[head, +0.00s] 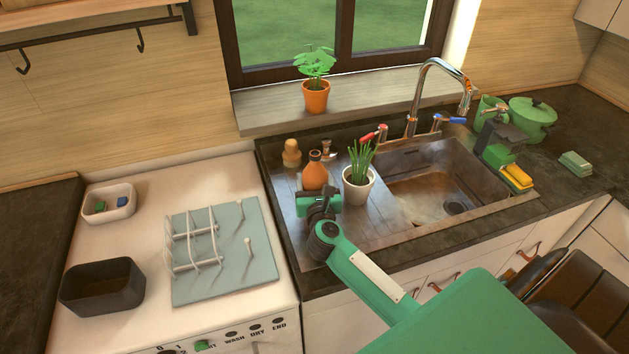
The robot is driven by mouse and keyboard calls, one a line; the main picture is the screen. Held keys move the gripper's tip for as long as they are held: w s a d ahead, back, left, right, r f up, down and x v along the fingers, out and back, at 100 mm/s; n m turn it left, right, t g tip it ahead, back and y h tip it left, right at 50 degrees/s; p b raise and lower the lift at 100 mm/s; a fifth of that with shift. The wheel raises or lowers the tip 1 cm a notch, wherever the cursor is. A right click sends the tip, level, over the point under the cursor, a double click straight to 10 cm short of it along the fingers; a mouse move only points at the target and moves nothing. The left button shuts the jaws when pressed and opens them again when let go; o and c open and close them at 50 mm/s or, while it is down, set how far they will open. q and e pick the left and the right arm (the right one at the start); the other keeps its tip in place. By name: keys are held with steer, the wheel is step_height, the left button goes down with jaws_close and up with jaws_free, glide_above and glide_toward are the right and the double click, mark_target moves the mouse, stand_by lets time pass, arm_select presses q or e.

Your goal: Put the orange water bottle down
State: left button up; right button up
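The orange water bottle (315,172) stands upright over the ribbed drainboard left of the sink basin. Its lower part is hidden behind my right gripper (321,194), which is right up against it on the near side. My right gripper's fingers are hidden by its own hand and wrist, so I cannot tell if they are closed around the bottle. I also cannot tell whether the bottle's base touches the drainboard. My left gripper is not in view.
A potted plant (358,186) stands close right of the bottle, and a wooden-coloured bottle (291,154) close behind left. The sink basin (440,180) and faucet (430,85) are further right. A dish rack (192,240) and black tub (102,288) sit left.

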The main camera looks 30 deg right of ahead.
steer(key=shift+f, duration=0.2)
steer(key=o, duration=1.2)
steer(key=shift+r, duration=0.1)
steer(key=shift+r, duration=0.25)
steer(key=b+v, duration=0.1)
steer(key=v, duration=0.4)
steer(key=b+v, duration=0.1)
steer(key=v, duration=0.4)
steer(key=shift+s+f, duration=0.2)
steer(key=shift+b+v, duration=0.35)
steer(key=shift+v, duration=0.5)
steer(key=shift+r, duration=0.15)
